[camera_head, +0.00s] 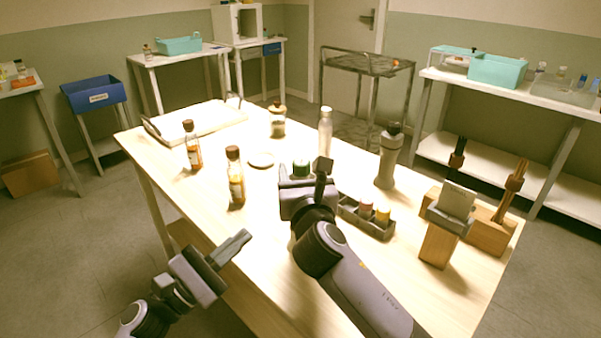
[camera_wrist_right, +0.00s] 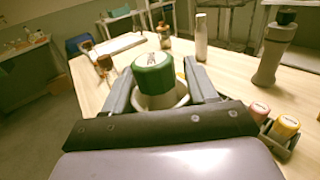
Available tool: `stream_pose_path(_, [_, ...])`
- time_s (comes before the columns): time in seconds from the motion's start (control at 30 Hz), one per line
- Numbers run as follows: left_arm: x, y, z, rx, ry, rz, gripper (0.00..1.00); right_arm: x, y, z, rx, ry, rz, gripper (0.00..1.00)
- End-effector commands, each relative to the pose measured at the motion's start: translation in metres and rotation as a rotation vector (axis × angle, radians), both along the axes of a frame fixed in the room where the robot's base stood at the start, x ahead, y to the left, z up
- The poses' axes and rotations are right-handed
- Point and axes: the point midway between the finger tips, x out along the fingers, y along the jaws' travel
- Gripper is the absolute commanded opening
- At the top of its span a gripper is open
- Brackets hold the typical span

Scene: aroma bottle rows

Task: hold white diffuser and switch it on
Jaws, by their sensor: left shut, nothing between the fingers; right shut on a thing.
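A white round-bodied thing with a green top (camera_wrist_right: 152,74) stands between the fingers of my right gripper (camera_head: 303,176). Its white rim (camera_wrist_right: 165,98) shows below the green top in the right wrist view; its lower part is hidden by the gripper. In the head view only the green top (camera_head: 301,166) shows. I cannot tell for sure that it is the white diffuser, and no switch is visible. My right gripper is shut on it, over the middle of the table.
Amber bottles (camera_head: 236,190) stand left of the right gripper. A slim pale bottle (camera_head: 325,135) and a grey bottle (camera_head: 388,165) stand behind it. A grey tray (camera_head: 372,230) with coloured caps sits close on its right. Wooden stands (camera_head: 438,247) are at the right edge.

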Motion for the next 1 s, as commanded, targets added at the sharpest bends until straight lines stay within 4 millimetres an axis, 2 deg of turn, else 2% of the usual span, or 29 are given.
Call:
stream_pose_path(0.73, [0.0, 0.001, 0.0, 0.0, 0.006, -0.004, 0.0, 0.0, 0.0, 0.0, 0.0, 0.001, -0.001, 0.21])
stream_pose_path(1.0, [-0.007, 0.011, 0.005, -0.014, 0.131, -0.055, 0.0, 0.0, 0.0, 0.0, -0.001, 0.001, -0.001, 0.21])
